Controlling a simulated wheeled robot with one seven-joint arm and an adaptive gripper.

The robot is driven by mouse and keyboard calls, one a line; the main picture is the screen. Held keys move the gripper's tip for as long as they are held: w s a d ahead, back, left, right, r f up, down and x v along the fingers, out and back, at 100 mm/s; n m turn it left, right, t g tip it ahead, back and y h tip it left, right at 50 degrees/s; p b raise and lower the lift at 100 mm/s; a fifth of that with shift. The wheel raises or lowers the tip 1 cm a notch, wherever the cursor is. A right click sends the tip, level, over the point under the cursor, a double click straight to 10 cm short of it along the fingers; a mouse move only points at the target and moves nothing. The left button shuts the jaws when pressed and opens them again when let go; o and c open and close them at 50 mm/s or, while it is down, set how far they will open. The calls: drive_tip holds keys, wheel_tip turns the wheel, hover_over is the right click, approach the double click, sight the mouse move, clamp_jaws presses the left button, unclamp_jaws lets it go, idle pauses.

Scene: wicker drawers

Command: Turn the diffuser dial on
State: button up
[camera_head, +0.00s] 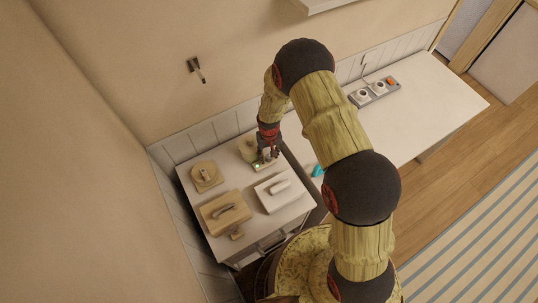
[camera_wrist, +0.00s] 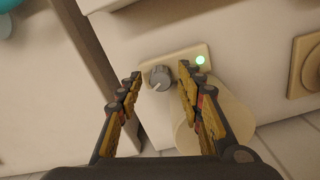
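The diffuser dial (camera_wrist: 160,77) is a small grey knob on a beige panel (camera_wrist: 182,62) in the wrist view. A lit green light (camera_wrist: 200,60) sits beside it on the same panel. The diffuser's beige round body (camera_wrist: 215,118) is partly hidden behind the right finger. My gripper (camera_wrist: 161,83) is open, with one finger on each side of the dial and visible gaps between. In the head view, my gripper (camera_head: 268,152) is over the diffuser (camera_head: 248,150) at the back of the white cabinet, and the dial is too small to make out.
The white cabinet (camera_head: 225,245) also holds a round beige item (camera_head: 206,176), a beige box with a handle (camera_head: 224,211) and a white box with a handle (camera_head: 279,191). A white table (camera_head: 430,110) with a power strip (camera_head: 375,91) stands to the right. The wall is close behind.

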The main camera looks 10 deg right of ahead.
sight(269, 156)
drive_tip(key=shift+r, duration=4)
drive_tip(key=s+d+g, duration=0.1)
drive_tip(key=s+g, duration=0.1)
drive_tip(key=s, duration=0.4)
drive_tip(key=s+d+r+t+b, duration=0.2)
drive_tip(key=s+r, duration=0.4)
drive_tip(key=r, duration=0.4)
drive_tip(key=s+d+r+m+t+b, duration=0.1)
drive_tip(key=s+d+r+t+b, duration=0.2)
drive_tip(key=r, duration=0.7)
drive_tip(key=s+d+r+t+b, duration=0.2)
drive_tip(key=s+d+r+b, duration=0.3)
drive_tip(key=s+r, duration=0.5)
drive_tip(key=b, duration=0.2)
drive_tip(key=shift+d+r+t+b, duration=0.2)
drive_tip(key=shift+r+t+b, duration=0.1)
drive_tip(key=shift+b, duration=0.1)
drive_tip(key=shift+s, duration=0.1)
